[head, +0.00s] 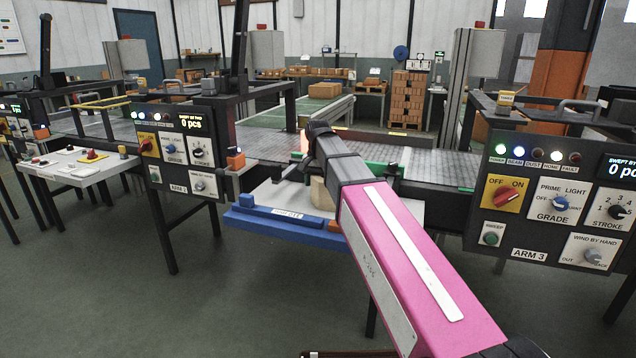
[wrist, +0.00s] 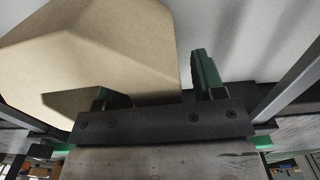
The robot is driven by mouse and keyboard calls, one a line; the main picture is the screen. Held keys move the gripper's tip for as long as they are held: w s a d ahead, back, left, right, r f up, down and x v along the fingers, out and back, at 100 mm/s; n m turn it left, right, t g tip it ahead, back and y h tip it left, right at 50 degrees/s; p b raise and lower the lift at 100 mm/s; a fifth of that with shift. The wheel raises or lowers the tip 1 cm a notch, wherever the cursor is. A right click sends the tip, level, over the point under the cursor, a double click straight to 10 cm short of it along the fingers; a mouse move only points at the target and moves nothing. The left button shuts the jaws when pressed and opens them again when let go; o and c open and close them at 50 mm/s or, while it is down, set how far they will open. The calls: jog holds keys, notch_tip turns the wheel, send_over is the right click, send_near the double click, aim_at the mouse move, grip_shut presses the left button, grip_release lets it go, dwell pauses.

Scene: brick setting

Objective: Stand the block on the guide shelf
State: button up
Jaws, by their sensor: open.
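The block (wrist: 105,40) is a pale tan, faceted piece that fills the upper left of the wrist view. In the head view a part of the block (head: 318,193) shows just left of my pink arm, over a light grey surface. The guide shelf (head: 275,229) appears as a blue ledge with a white label on its front edge. My gripper (wrist: 152,80) is open, with its dark green fingers close to the block. One finger is clear to the block's right; the other is partly hidden at the block. I cannot tell whether they touch it. The arm hides the gripper in the head view.
A conveyor (head: 272,140) runs behind the shelf. Control panels stand at the left (head: 180,148) and right (head: 556,205) of the arm. A white side table (head: 78,170) is farther left. The floor in front is clear.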

notch_tip(320, 180, up, 12)
jog(key=shift+r, duration=0.1)
dwell(0.5)
